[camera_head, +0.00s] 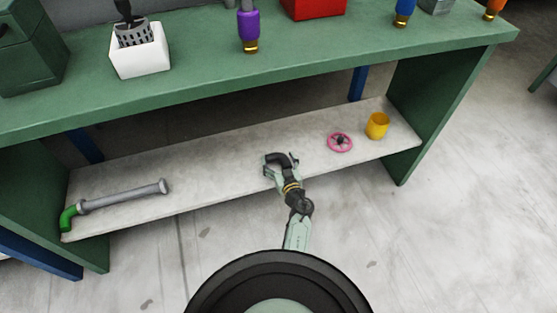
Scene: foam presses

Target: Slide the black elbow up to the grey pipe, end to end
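The grey pipe (128,195) lies on the left part of the pale lower shelf, with a flanged right end. A green elbow (68,219) sits at its left end. The black elbow (278,158) lies near the middle of the shelf, well to the right of the pipe and apart from it. My gripper (282,168) is at the black elbow, with its pale fingers on either side of it. The fingers and wrist hide part of the elbow. I cannot tell whether the fingers press on it.
The shelf (217,176) is clear between pipe and black elbow. A pink handwheel (340,142) and a yellow cup (377,126) stand to the right. The green bench top (190,85) overhangs the shelf, with green side panels at both ends.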

